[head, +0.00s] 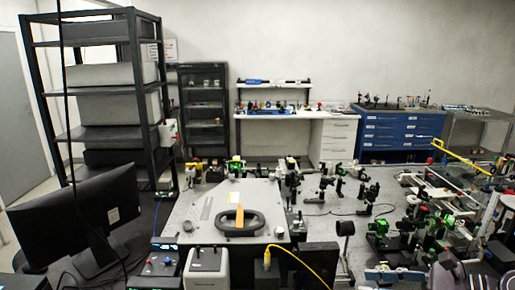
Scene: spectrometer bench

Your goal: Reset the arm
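Neither of my arms nor either gripper can be made out in the head view. The bench in front of me carries a large pale instrument plate (195,215) with a black oval handle ring (258,221) on top. An orange-yellow strip (239,220) lies across the middle of the ring.
A black monitor (75,220) stands at the left, before a tall shelf rack (68,133). Optical mounts with green parts (410,220) crowd the right of the bench. A white-grey box (206,270) and a yellow cable (300,262) are at the front. A blue drawer cabinet (385,128) stands behind.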

